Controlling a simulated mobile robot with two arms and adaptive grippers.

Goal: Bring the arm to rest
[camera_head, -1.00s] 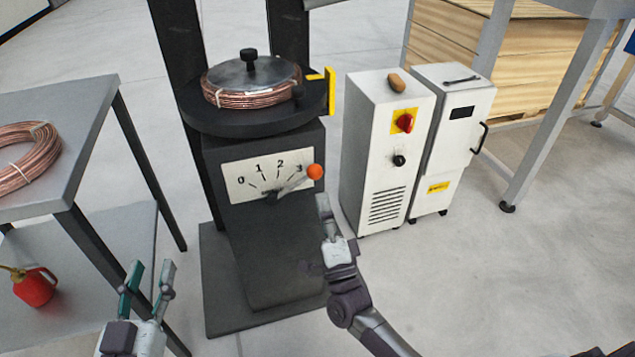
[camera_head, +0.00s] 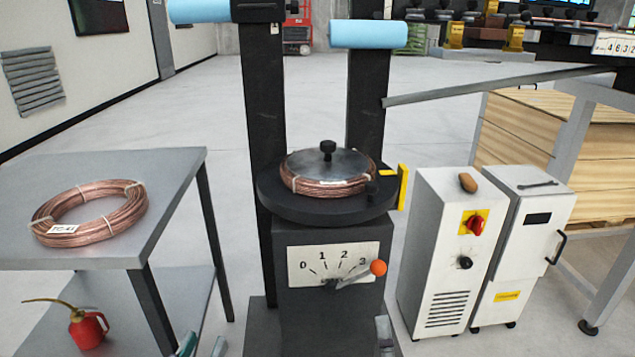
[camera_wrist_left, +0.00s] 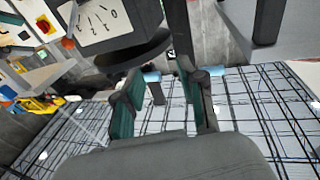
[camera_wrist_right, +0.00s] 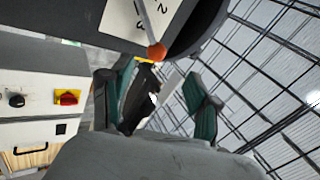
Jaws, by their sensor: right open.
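My left gripper (camera_head: 202,346) shows only its fingertips at the bottom edge of the head view. In the left wrist view its two green-lined fingers (camera_wrist_left: 160,95) stand apart with nothing between them. My right gripper (camera_head: 385,340) shows as a fingertip at the bottom, in front of the dark machine (camera_head: 290,240). In the right wrist view its fingers (camera_wrist_right: 165,95) are apart and empty. The orange-knobbed lever (camera_head: 378,268) on the 0-to-3 dial (camera_head: 318,263) points near 3. The knob also shows in the right wrist view (camera_wrist_right: 157,52), beyond the fingers and apart from them.
A copper coil (camera_head: 325,183) lies under a lid on the machine's turntable. Another coil (camera_head: 92,215) lies on the left table (camera_head: 185,170), with a red oil can (camera_head: 88,330) below. White cabinets (camera_head: 440,260) stand close at right. Open floor lies behind.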

